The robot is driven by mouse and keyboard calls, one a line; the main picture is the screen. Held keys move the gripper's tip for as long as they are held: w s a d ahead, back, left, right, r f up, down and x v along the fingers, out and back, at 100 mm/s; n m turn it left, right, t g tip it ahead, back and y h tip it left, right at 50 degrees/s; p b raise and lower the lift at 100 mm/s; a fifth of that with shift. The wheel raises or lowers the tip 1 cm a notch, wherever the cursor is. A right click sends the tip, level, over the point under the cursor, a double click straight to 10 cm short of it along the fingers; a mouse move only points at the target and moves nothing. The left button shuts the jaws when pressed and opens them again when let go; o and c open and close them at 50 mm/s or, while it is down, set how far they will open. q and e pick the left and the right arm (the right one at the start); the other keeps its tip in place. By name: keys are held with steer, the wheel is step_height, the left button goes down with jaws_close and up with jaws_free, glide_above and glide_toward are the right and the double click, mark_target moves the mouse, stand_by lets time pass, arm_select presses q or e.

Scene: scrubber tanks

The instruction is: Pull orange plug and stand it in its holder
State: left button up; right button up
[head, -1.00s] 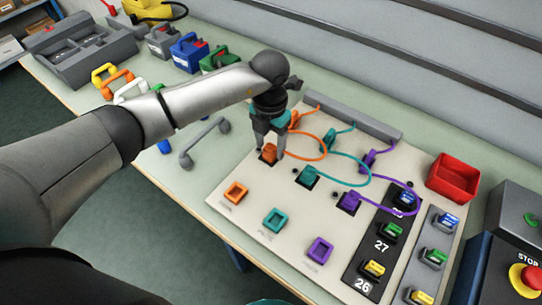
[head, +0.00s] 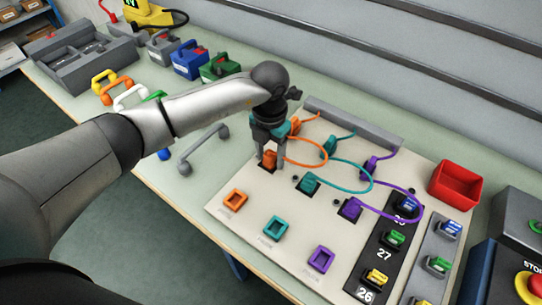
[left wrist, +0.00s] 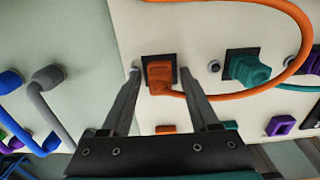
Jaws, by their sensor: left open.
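The orange plug (head: 270,159) sits in its dark socket at the upper left of the pale board, with its orange cable looping right. My left gripper (head: 268,163) is over it, fingers pointing down on either side. In the left wrist view, the orange plug (left wrist: 160,75) lies between the open fingertips (left wrist: 158,82), with a gap visible on both sides. The orange square holder (head: 235,199) stands on the board nearer the front and looks empty. My right gripper is not in view.
A teal plug (head: 309,183) and a purple plug (head: 350,209) sit in sockets to the right. Teal (head: 275,228) and purple (head: 320,258) holders stand along the front. A red bin (head: 455,186) is at right. Cables arch over the board's middle.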

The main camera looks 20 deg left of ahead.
mark_target(270, 153)
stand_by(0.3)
arm_select(q)
jaws_close()
stand_by(0.4)
stand_by(0.8)
steer(key=o, duration=0.6)
jaws_free()
step_height(270, 153, up, 15)
steer(key=shift+r+p, duration=0.1)
steer(key=shift+p, duration=0.5)
